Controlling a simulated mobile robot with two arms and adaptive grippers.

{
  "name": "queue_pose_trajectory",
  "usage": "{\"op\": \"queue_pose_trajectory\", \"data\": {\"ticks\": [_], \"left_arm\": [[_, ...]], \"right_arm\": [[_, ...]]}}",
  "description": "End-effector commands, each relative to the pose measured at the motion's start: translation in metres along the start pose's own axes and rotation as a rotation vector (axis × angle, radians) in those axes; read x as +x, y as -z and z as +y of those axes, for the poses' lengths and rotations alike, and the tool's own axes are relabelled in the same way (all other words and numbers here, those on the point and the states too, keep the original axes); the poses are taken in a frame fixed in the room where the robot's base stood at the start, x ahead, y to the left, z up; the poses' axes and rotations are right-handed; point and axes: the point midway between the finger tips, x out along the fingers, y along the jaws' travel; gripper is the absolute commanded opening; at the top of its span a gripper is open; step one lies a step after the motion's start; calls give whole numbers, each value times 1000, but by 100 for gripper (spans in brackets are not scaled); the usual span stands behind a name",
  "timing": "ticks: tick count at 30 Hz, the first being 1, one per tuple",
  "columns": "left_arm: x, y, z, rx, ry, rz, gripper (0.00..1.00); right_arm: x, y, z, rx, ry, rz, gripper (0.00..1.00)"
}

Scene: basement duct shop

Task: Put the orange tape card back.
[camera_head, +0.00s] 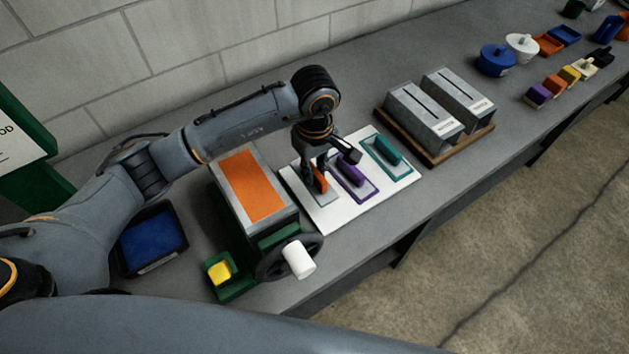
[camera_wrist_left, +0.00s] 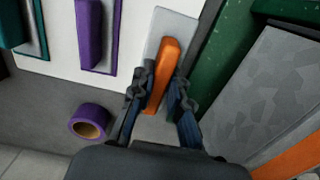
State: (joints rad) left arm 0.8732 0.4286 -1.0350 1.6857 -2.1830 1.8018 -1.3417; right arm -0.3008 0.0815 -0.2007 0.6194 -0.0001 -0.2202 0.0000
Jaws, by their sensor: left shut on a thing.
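The orange tape card (camera_head: 320,182) has an orange grip bar on a grey plate and is at the left end of a white board (camera_head: 327,218). My left gripper (camera_head: 314,180) is shut on its orange bar from above. In the left wrist view the orange bar (camera_wrist_left: 163,72) stands between the two fingers (camera_wrist_left: 157,100), with the grey plate under it against the white board. I cannot tell whether the plate rests on the board or hovers just over it. Purple (camera_head: 352,176) and teal (camera_head: 385,155) cards lie beside it on the board. My right gripper is out of view.
A green-and-grey machine with an orange top panel (camera_head: 250,185) and a white-handled crank (camera_head: 299,259) stands left of the board. Two grey slotted boxes (camera_head: 423,115) stand right. A purple tape roll (camera_wrist_left: 90,122) lies behind the board. A blue-lined tray (camera_head: 152,238) is left.

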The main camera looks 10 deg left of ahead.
Motion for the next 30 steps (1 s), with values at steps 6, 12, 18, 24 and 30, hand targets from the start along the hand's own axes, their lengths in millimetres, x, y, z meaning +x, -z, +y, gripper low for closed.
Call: {"op": "queue_pose_trajectory", "data": {"ticks": [6,12,18,24,30], "left_arm": [[18,0,0,-1,0,-1,0],[44,-1,0,-1,2,-2,0],[52,0,0,1,-1,1,0],[55,1,0,1,-1,1,0],[54,0,0,1,-1,1,39]], "right_arm": [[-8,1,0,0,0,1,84],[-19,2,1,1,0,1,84],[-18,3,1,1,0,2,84],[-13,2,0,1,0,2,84],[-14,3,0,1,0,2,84]]}}
